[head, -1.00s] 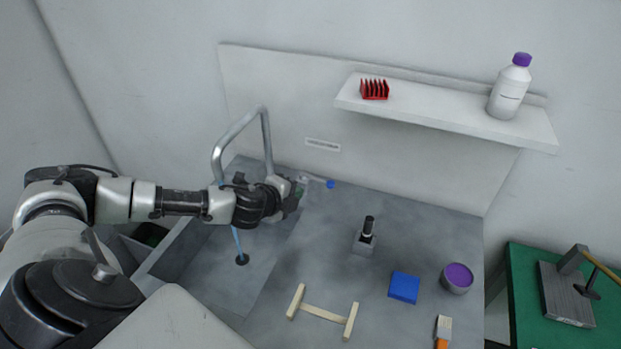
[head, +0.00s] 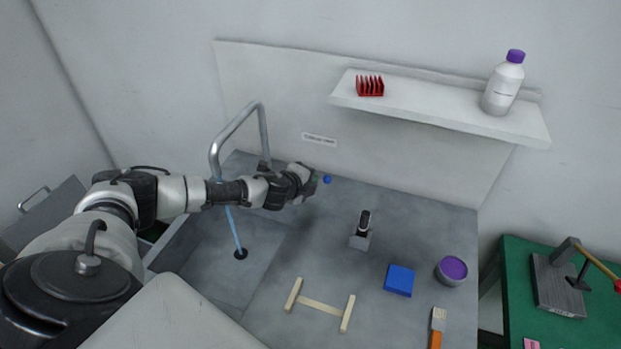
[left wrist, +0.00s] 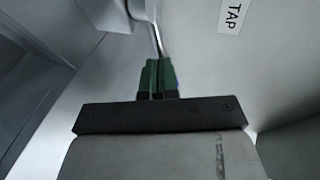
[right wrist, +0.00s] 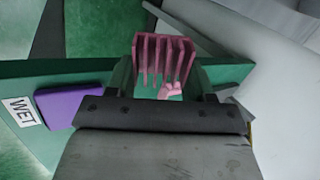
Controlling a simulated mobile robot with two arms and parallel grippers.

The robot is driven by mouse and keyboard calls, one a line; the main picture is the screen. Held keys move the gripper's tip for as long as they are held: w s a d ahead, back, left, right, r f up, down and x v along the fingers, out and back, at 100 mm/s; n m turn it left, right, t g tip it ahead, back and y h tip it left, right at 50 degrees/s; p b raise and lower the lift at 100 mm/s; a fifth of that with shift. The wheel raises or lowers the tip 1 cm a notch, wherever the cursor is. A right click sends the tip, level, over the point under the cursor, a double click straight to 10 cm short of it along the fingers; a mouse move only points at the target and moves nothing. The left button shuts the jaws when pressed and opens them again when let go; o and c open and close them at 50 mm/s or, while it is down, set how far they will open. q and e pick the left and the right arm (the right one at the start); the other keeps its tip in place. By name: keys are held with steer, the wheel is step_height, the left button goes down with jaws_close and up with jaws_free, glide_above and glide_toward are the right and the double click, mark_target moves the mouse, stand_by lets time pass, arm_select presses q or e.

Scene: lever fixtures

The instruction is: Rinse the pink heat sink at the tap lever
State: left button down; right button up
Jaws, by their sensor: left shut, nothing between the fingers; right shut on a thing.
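The pink heat sink (right wrist: 163,58) shows in the right wrist view, finned, between the green fingers of my right gripper (right wrist: 167,80), which is shut on it. That gripper is outside the head view. The tap (head: 238,124) is a bent grey pipe over the sink, with a thin blue stream (head: 234,232) running down to the drain. My left gripper (head: 316,181) is shut and empty beside the blue knob (head: 327,179) of the tap lever. In the left wrist view the shut fingers (left wrist: 158,80) partly hide the knob; I cannot tell whether they touch it.
A red heat sink (head: 370,87) and a white bottle (head: 502,88) stand on the shelf. The counter holds a grey switch block (head: 360,240), blue block (head: 399,280), purple-topped tub (head: 452,269), wooden rack (head: 320,305) and brush (head: 437,325). A purple pad (right wrist: 75,103) lies beside a WET label (right wrist: 20,112).

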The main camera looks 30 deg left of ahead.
stand_by(0.3)
arm_select(q)
steer(key=shift+w+d+r+n+y+p, duration=0.1)
steer(key=shift+w+d+n+y+p, duration=0.2)
steer(key=shift+n+y+p, duration=0.25)
arm_select(e)
steer(key=shift+r, duration=0.6)
arm_select(q)
steer(key=shift+w+n+y, duration=0.55)
steer(key=shift+n+y, duration=0.5)
steer(key=shift+y, duration=0.1)
arm_select(e)
steer(key=shift+r, duration=0.15)
arm_select(q)
steer(key=shift+p, duration=0.3)
arm_select(e)
steer(key=shift+r, duration=0.1)
